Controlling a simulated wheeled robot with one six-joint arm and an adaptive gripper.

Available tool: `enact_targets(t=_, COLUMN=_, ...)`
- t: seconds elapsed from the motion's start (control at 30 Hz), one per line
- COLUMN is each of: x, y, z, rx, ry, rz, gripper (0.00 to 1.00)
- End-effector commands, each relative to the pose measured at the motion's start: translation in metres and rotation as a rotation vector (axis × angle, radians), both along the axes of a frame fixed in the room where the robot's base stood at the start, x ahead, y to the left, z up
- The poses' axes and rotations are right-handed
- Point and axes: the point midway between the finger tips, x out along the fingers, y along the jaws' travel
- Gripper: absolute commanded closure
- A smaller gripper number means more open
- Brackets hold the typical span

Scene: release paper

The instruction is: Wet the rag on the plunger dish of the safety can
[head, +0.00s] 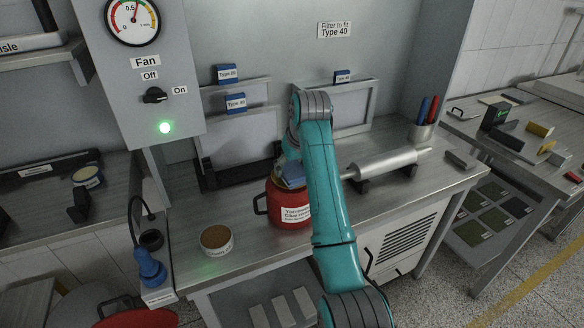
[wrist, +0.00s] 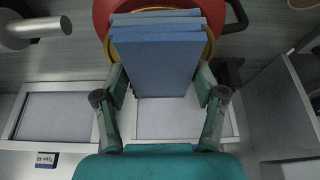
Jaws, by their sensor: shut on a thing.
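The red safety can (head: 291,212) with a white label stands on the metal bench, below my arm in the head view. In the wrist view the can (wrist: 103,22) fills the top, with a yellow round rim (wrist: 113,50) around its top. My gripper (wrist: 160,82) is shut on the folded blue rag (wrist: 158,66), one finger at each side. The rag is over the can's top and covers most of the plunger dish. In the head view the rag (head: 292,174) shows at the can's top, partly behind my arm. I cannot tell whether it presses the dish.
A round tin (head: 216,241) stands left of the can. A grey metal cylinder (head: 385,163) on black supports lies to the right, with a pen cup (head: 420,133) behind it. Framed filter panels (head: 240,145) stand at the back. The fan switch (head: 155,95) points to On, with a green lamp lit.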

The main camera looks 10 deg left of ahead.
Motion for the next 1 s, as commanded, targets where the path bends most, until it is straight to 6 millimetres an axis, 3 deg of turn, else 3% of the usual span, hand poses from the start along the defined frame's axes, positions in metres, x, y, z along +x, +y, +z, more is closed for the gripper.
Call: enact_targets(t=1.0, x=0.0, y=0.0, z=0.066, rx=0.001, ry=-0.001, rz=0.0, gripper=0.58)
